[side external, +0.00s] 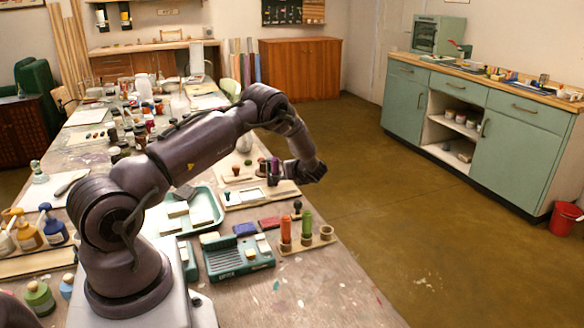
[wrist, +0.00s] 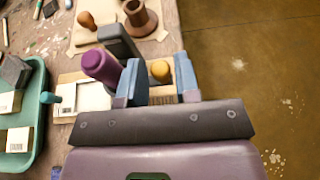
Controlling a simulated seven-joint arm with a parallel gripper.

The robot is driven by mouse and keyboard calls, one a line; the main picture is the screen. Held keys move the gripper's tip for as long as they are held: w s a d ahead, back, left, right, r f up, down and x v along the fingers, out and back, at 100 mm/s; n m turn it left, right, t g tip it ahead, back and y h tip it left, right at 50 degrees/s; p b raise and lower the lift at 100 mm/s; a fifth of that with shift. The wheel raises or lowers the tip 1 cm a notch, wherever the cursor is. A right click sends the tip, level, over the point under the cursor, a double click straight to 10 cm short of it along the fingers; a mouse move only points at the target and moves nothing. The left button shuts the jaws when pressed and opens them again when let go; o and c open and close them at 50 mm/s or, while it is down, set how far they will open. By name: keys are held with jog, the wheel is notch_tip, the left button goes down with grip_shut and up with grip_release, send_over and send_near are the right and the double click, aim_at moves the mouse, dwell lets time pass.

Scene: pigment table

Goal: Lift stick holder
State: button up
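A small dark holder with upright purple and dark sticks (side external: 273,171) stands near the table's right edge in the side external view. I cannot tell for sure that it is the stick holder. In the wrist view a purple stick (wrist: 100,66) and a dark grey upright piece (wrist: 118,42) stand just left of my gripper (wrist: 159,82). My gripper's two blue-grey fingers are apart. An orange-brown rounded knob (wrist: 160,70) shows between them, with a pale block below it; no grip on it is visible. In the side external view my gripper's fingertips are hidden behind the arm's dark end.
A green tray (wrist: 39,100) with pale blocks lies at the left. A wooden rack (side external: 290,249) with orange and green cylinders stands nearer the table's front. Open floor (wrist: 250,60) lies right of the table edge.

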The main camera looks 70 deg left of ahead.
jog(key=shift+c, duration=0.4)
grip_shut()
jog(key=shift+r, duration=0.7)
jog(key=shift+o, duration=0.4)
grip_release()
jog(key=v, duration=1.3)
jog(key=shift+f, duration=0.1)
